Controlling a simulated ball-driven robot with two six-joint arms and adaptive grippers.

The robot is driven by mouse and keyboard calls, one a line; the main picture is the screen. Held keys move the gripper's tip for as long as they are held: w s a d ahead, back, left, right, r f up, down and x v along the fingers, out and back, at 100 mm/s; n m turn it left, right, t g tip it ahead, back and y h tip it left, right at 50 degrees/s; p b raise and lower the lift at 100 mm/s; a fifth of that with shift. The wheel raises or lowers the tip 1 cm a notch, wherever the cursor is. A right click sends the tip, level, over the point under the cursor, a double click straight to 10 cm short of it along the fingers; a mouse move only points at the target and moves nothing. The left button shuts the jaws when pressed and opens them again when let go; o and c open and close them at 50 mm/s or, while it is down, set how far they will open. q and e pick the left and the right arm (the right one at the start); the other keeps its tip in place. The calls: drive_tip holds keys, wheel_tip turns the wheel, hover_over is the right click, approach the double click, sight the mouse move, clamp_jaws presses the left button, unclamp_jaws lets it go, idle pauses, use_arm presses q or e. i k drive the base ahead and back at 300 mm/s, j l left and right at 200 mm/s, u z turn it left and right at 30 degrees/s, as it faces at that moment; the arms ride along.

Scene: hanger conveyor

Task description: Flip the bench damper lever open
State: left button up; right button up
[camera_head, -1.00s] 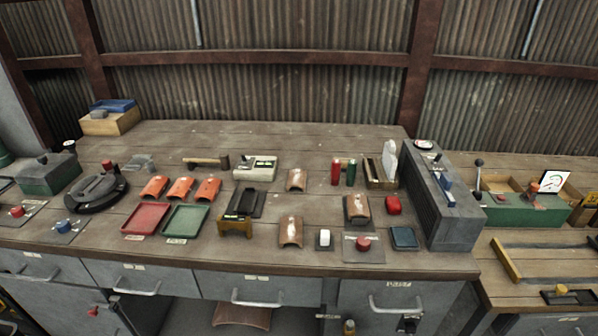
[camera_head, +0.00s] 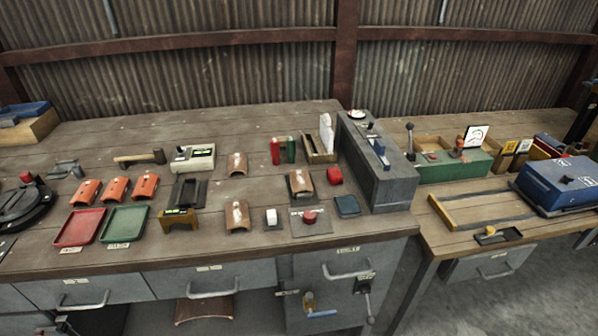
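Several levers show, and I cannot tell for sure which is the bench damper lever. A dark lever with a grey plate (camera_head: 364,287) is on the bench's front cabinet, below the drawer handle. A black-knobbed upright lever (camera_head: 409,138) stands by the green box (camera_head: 452,166). Neither of my grippers is in view.
The wooden bench (camera_head: 250,255) holds orange tiles (camera_head: 116,188), a red tray (camera_head: 79,227), a green tray (camera_head: 124,223) and a red button (camera_head: 309,217). A lower side table (camera_head: 462,240) at right bears a blue box (camera_head: 560,184). Bare floor shows at lower right.

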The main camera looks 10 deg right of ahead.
sight(369, 309)
drive_tip(key=k+z, duration=0.15)
drive_tip(key=z, duration=0.85)
drive_tip(key=k+j, duration=0.05)
